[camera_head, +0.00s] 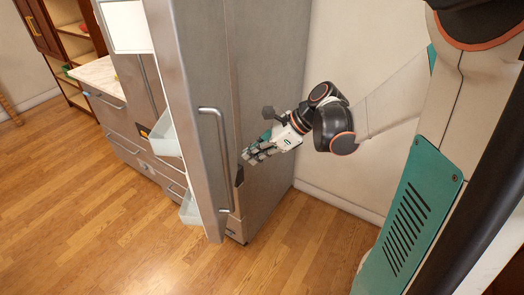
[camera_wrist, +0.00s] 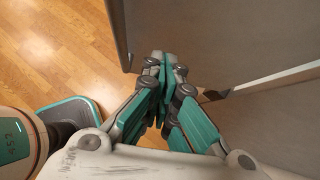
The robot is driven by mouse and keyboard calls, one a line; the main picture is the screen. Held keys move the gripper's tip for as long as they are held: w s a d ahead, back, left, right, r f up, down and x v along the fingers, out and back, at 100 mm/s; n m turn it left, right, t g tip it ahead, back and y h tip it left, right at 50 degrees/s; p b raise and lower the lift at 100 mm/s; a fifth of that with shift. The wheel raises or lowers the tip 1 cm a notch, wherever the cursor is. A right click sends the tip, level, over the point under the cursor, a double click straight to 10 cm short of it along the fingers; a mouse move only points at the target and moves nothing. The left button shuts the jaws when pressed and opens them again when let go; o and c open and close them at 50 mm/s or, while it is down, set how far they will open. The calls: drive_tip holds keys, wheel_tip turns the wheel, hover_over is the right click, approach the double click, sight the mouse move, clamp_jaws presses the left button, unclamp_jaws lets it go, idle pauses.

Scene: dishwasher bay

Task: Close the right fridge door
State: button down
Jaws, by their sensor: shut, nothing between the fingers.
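The right fridge door (camera_head: 185,90) stands open in the head view, a tall grey steel panel with clear bins (camera_head: 164,136) on its inner side. Its long vertical handle (camera_head: 215,160) is on the outer face. My gripper (camera_head: 247,156) is shut and empty, to the right of the handle and close to the door's outer face by the fridge side. I cannot tell whether it touches. In the wrist view my gripper (camera_wrist: 165,62) has its fingers together, with the grey door surface (camera_wrist: 200,35) beyond and to the right. The handle (camera_wrist: 124,38) shows at upper left there.
The fridge side (camera_head: 272,95) stands behind my gripper, beside a pale wall (camera_head: 355,45). A counter with drawers (camera_head: 100,78) and an open shelf (camera_head: 75,48) are at left. The wooden floor (camera_head: 75,220) in front is clear.

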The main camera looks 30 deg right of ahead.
sight(218, 168)
drive_tip(key=shift+w+a+f+b, duration=0.2)
drive_tip(key=shift+w+a+f, duration=0.35)
drive_tip(key=shift+a, duration=0.4)
drive_tip(key=shift+w+a+f+b, duration=0.2)
drive_tip(key=shift+w+a+f, duration=0.15)
drive_tip(key=shift+w+a, duration=0.45)
drive_tip(key=shift+w+a+f+b, duration=0.2)
drive_tip(key=shift+w+a+f, duration=0.3)
drive_tip(key=shift+a, duration=0.55)
drive_tip(key=shift+a, duration=0.15)
